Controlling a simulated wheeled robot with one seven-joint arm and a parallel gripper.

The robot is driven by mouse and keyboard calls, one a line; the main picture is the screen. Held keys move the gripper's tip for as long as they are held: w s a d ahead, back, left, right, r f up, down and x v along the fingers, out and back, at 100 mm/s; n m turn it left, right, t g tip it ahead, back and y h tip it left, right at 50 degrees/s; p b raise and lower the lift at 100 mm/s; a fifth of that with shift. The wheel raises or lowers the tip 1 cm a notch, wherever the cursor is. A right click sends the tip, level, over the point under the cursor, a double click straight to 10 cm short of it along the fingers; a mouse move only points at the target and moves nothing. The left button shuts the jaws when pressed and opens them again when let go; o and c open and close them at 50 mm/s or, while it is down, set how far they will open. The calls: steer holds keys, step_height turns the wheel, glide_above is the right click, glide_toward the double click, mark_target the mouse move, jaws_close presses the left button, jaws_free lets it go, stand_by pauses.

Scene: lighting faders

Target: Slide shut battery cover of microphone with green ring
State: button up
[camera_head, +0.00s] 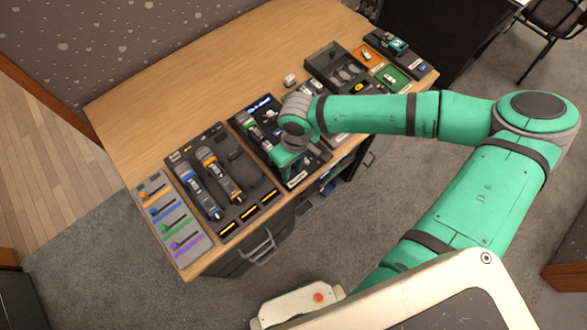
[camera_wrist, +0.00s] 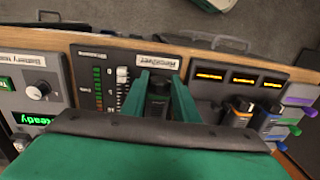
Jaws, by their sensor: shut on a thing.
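The microphone with the green ring (camera_head: 252,128) lies in a dark dock in the middle of the table, its lower end hidden behind my gripper (camera_head: 290,168). In the wrist view, my gripper's two green fingers (camera_wrist: 160,82) stand on both sides of a dark, narrow part of this microphone (camera_wrist: 158,98) and are shut on it. I cannot tell whether they hold the battery cover or the body. The cover's position is hidden.
A tray to the left holds a blue-ringed microphone (camera_head: 198,190) and an orange-ringed one (camera_head: 219,174). A fader panel (camera_head: 170,222) lies at the far left. A display unit (camera_wrist: 30,95) shows green text. The rear table top is clear.

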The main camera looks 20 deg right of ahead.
steer(key=shift+w+a, duration=0.25)
steer(key=shift+w, duration=0.5)
steer(key=shift+w+a, duration=0.2)
steer(key=shift+w, duration=0.55)
steer(key=shift+w+a, duration=0.25)
steer(key=shift+w, duration=0.5)
steer(key=o, duration=1.1)
steer(key=r, duration=0.7)
steer(key=d+r, duration=0.1)
steer(key=r, duration=0.3)
steer(key=shift+w, duration=0.1)
steer(key=shift+f, duration=0.1)
